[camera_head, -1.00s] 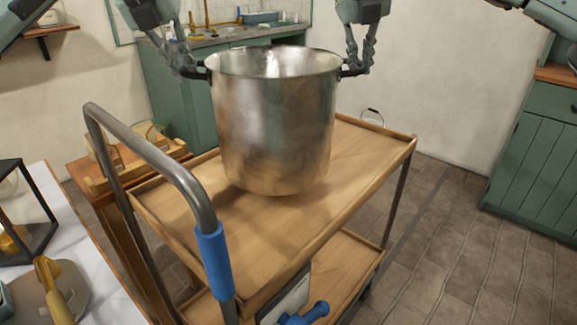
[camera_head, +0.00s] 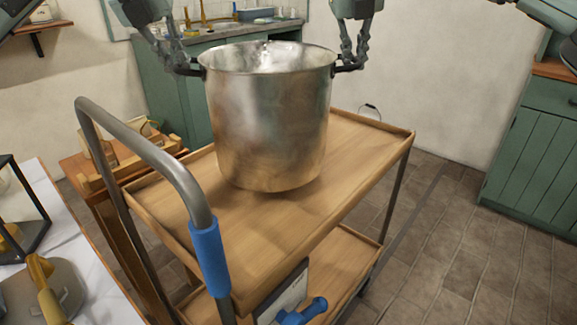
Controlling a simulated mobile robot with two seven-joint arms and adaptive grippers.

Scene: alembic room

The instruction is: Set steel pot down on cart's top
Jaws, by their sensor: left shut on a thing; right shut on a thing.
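The large steel pot (camera_head: 268,125) is upright over the wooden top of the cart (camera_head: 350,160). A soft shadow lies around its base; I cannot tell whether the base touches the top or hovers just above it. My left gripper (camera_head: 190,68) is shut on the pot's left handle. My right gripper (camera_head: 350,62) is shut on the pot's right handle. The cart has a raised wooden rim and a grey metal push handle (camera_head: 150,150) with a blue grip (camera_head: 209,258). The pot's inner bottom is hidden.
A white table (camera_head: 65,235) with a black frame and a grey object with a yellow handle stands at left. A wooden stand (camera_head: 110,170) is beside the cart. Green cabinets stand at the back and right (camera_head: 535,160). The cart top right of the pot is clear.

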